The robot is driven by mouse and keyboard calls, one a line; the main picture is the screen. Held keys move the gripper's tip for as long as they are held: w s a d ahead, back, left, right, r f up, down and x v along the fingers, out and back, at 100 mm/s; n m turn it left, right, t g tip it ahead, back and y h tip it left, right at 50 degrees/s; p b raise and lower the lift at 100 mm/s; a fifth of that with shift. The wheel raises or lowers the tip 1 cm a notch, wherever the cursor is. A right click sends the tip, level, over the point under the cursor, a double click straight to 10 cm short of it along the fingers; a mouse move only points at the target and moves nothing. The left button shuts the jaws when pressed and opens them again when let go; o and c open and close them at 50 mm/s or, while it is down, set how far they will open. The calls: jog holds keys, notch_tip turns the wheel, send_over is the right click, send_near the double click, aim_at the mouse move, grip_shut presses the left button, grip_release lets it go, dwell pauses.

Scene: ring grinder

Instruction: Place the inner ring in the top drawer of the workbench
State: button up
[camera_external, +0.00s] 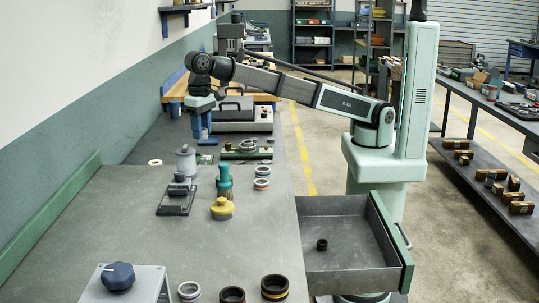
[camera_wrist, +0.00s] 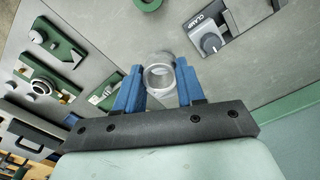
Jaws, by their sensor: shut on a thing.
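My gripper (camera_external: 201,131) points down over the far part of the workbench (camera_external: 130,220). The held ring cannot be made out in the external view. The drawer (camera_external: 350,262) at the bench's right side stands pulled open, well away from my gripper. A small dark ring (camera_external: 321,245) lies inside it. I cannot tell from looks alone which ring is the inner one.
Grey rings (camera_external: 262,184) lie mid-bench near a yellow-based tool (camera_external: 222,208) and a clamp (camera_external: 177,198). Dark rings (camera_external: 232,295) and a blue-knobbed box (camera_external: 120,278) stand at the near edge. A green fixture (camera_external: 247,153) is right of my gripper.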

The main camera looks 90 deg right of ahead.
jog(key=s+a+n, duration=0.2)
jog(key=s+a, duration=0.5)
jog(key=s, duration=0.5)
jog(key=n, duration=0.5)
send_over(342, 238)
notch_tip(342, 238, down, 17)
jog(key=shift+a+f, duration=0.1)
jog(key=shift+f, duration=5.55)
jog(key=shift+f, duration=0.15)
jog(key=o, duration=1.1)
